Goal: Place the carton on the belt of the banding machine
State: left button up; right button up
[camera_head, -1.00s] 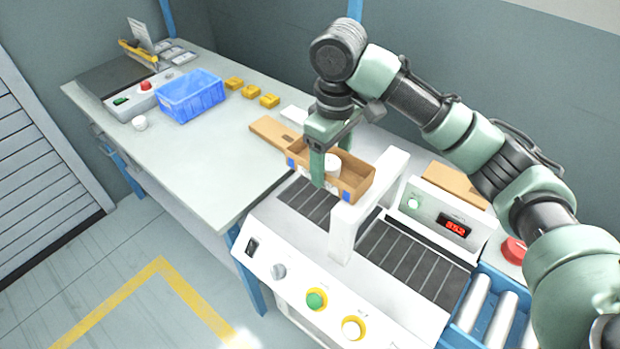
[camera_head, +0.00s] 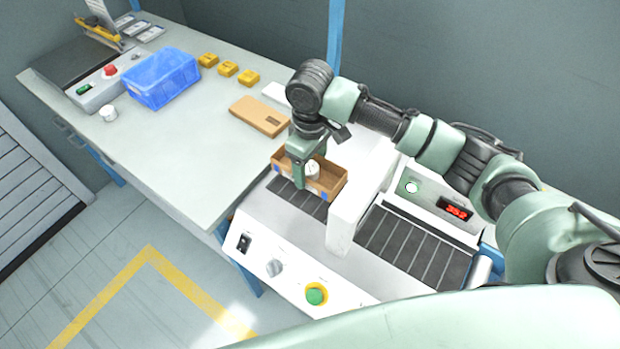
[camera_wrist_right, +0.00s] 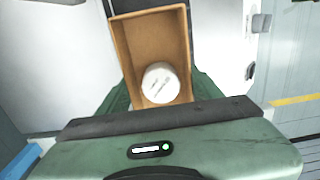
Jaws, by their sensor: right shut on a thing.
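The carton (camera_head: 327,180) is an open brown box with a white round item (camera_head: 313,168) inside. It is over the left part of the dark belt (camera_head: 296,197) of the banding machine (camera_head: 352,208), left of the white arch. I cannot tell whether its bottom touches the belt. My left gripper is not in view.
A closed brown box (camera_head: 259,116) lies on the table (camera_head: 180,155) behind the carton. The white arch (camera_head: 349,207) stands close to the carton's right.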

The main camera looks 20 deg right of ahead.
jog(key=shift+f, duration=0.75)
notch_tip(320, 180, down, 4)
jog(key=shift+r, duration=0.25)
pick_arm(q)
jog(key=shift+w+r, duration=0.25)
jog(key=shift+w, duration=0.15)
pick_arm(e)
jog(key=shift+f, duration=0.35)
jog(key=shift+f, duration=0.1)
jog(key=o, duration=1.6)
jog(key=shift+c, duration=0.2)
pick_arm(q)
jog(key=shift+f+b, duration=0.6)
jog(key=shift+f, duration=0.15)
pick_arm(e)
notch_tip(320, 180, up, 12)
jog(key=shift+r, duration=0.1)
